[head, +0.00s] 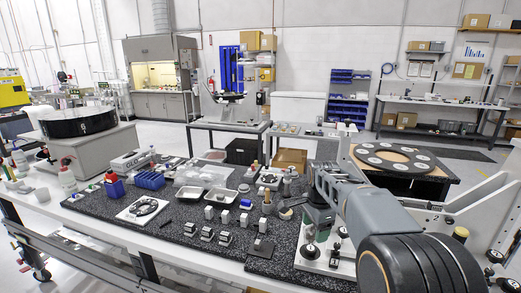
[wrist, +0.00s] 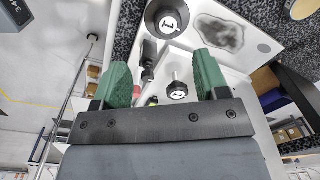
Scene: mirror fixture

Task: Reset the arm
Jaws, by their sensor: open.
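My gripper (wrist: 162,85) shows in the wrist view with its two green fingers wide apart and nothing held between them. In the head view my arm reaches in from the right, and my gripper (head: 316,222) hangs over the white fixture plate (head: 312,262) at the right end of the dark speckled mat. In the wrist view, black round knobs marked 1 stand on the white plate: a larger one (wrist: 167,17) beyond the fingers and a smaller one (wrist: 177,90) in the gap between them. I cannot tell whether a finger touches anything.
The speckled mat (head: 170,222) holds several small white-and-black blocks, metal trays (head: 222,196), blue bins (head: 150,179) and bottles. A black ring disc (head: 393,158) with white spots lies on a table behind my arm. The front table edge (head: 100,225) is mostly clear.

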